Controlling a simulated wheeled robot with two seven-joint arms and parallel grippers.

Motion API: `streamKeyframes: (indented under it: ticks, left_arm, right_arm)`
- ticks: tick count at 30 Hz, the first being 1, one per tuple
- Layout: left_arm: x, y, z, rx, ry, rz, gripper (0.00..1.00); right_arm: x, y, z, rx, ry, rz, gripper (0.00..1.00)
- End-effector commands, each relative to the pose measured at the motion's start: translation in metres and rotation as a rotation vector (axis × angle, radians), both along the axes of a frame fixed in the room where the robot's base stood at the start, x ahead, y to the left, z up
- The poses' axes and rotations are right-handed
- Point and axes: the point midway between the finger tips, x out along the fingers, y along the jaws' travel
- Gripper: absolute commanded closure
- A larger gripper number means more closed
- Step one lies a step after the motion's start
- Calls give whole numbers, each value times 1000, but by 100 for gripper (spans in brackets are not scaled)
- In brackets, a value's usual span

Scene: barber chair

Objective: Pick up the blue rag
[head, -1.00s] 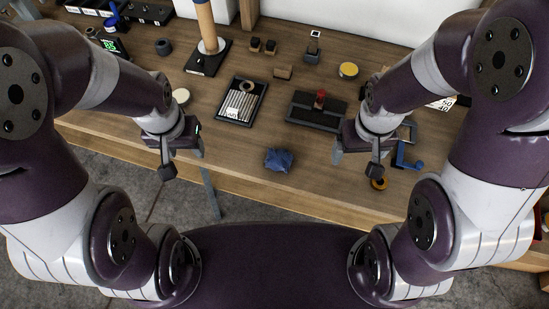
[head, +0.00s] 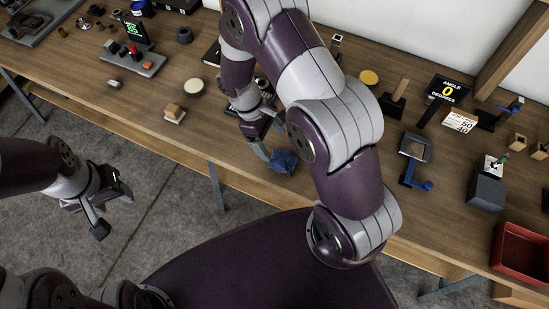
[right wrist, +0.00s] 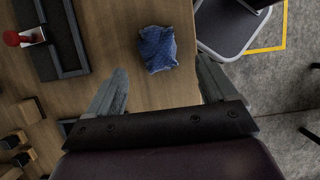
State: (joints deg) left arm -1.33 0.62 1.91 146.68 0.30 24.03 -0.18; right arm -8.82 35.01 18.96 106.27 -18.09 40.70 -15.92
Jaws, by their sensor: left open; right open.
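The crumpled blue rag (head: 283,161) lies on the wooden workbench close to its front edge. My right arm reaches across the head view, and my right gripper (head: 268,147) is just beside and above the rag, partly hidden by the arm. In the right wrist view the rag (right wrist: 157,48) shows ahead of the open fingers, in line with the gap between them (right wrist: 160,82), with nothing held. My left gripper (head: 113,214) is open and empty, off the bench at the left, over the floor.
The workbench (head: 190,145) has clear wood around the rag. A blue-handled tool (head: 416,184), a grey box (head: 487,190) and a red bin (head: 522,250) stand to the right.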

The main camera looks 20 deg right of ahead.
Motion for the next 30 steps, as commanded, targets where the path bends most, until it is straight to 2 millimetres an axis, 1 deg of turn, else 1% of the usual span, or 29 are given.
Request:
streamKeyframes:
  ticks: [1,3,6,8,13,15,18,23,24,26,27,29,30]
  left_arm:
    - [0,0,3,0,0,0,47]
    - [0,0,4,0,0,0,47]
    - [0,0,5,0,0,0,47]
    - [0,0,6,0,0,0,47]
    - [0,0,16,0,0,0,47]
    - [0,0,15,0,0,0,47]
    - [0,0,15,0,0,0,47]
    - [0,0,14,0,0,0,47]
    - [0,0,14,0,0,0,47]
    - [0,0,14,0,0,0,47]
    - [0,0,14,0,0,0,47]
    - [0,0,14,0,0,0,47]
    - [0,0,14,0,0,0,47]
  right_arm:
    - [-5,-3,-10,0,6,-2,15]
    - [-9,-7,-23,-1,5,-2,15]
    - [-12,-10,-36,0,2,-2,15]
    - [-13,-11,-42,0,1,-4,15]
    - [-18,-20,-70,1,3,-3,15]
    - [-21,-23,-82,0,1,-3,15]
    - [-23,-24,-89,2,-1,-4,15]
    - [-23,-24,-90,2,-2,-3,15]
    - [-23,-24,-90,2,-2,-3,18]
    - [-23,-24,-90,2,-2,-3,38]
    - [-23,-24,-90,2,-2,-3,51]
    - [-23,-24,-90,2,-2,-3,70]
    - [-23,-24,-90,2,-2,-3,70]
